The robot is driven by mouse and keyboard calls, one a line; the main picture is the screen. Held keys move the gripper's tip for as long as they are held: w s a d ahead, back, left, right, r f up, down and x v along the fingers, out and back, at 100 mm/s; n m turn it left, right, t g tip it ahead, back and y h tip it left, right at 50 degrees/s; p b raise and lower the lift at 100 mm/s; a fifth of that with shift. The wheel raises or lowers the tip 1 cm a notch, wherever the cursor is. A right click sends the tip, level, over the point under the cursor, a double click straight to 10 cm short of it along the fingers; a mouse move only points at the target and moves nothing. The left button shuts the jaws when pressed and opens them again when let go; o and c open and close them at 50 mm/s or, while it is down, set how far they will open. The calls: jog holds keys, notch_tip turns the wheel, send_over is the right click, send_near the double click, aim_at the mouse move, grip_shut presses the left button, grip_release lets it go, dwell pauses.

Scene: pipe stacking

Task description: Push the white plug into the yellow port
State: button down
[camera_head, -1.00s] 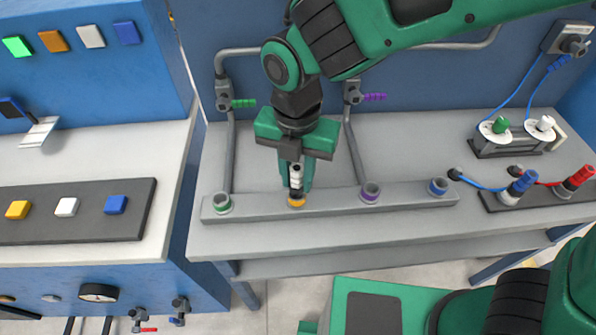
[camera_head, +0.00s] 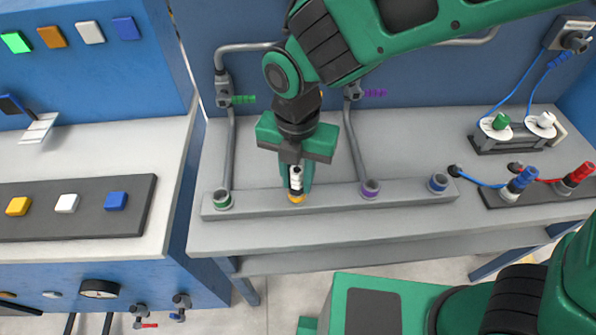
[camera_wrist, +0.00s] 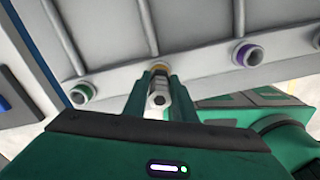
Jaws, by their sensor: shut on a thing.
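The white plug (camera_head: 296,179) stands upright between the fingers of my gripper (camera_head: 296,176), which is shut on it. Its dark lower end is at the yellow port (camera_head: 296,198) on the grey bar; how deep it sits in the port cannot be told. In the wrist view the plug (camera_wrist: 158,96) shows between the green fingers, in line with the yellow port (camera_wrist: 160,66) behind it. The fingers and plug hide part of the port.
The grey bar (camera_head: 335,199) also holds a green port (camera_head: 222,200) to the left, and a purple port (camera_head: 370,188) and a blue port (camera_head: 438,183) to the right. Grey pipes (camera_head: 229,150) rise behind the bar. Cabled plugs (camera_head: 520,182) stand at the right.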

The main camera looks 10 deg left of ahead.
jog(key=c, duration=1.4)
grip_release()
notch_tip(320, 180, up, 11)
jog(key=shift+w+f, duration=0.1)
